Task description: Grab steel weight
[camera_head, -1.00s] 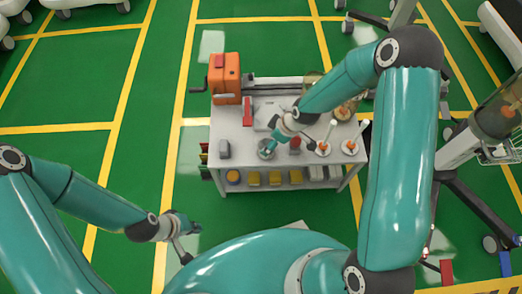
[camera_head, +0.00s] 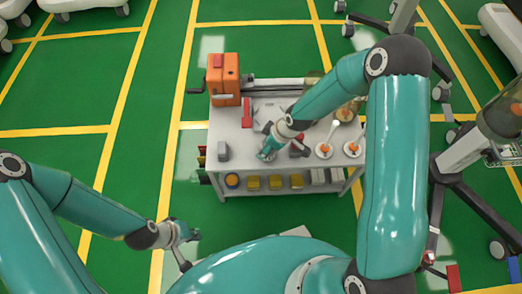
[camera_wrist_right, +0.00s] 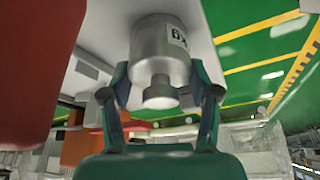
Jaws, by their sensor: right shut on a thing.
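The steel weight (camera_wrist_right: 160,48) is a grey metal cylinder with a narrow neck, a knob and a white label with dark lettering. In the right wrist view my right gripper (camera_wrist_right: 160,90) has a finger on each side of its neck and is shut on it. I cannot tell whether the weight touches the table. In the head view my right gripper (camera_head: 267,154) is at the front middle of the table and largely hides the weight. My left gripper (camera_head: 190,236) is low, left of the table and over the floor; its finger opening is unclear.
The grey table (camera_head: 236,135) carries an orange machine (camera_head: 224,78) with a crank, a grey block (camera_head: 223,152) and white round pieces (camera_head: 324,150) at right. A dark and red item (camera_head: 299,147) stands close right of my right gripper. Yellow bins (camera_head: 253,183) sit below.

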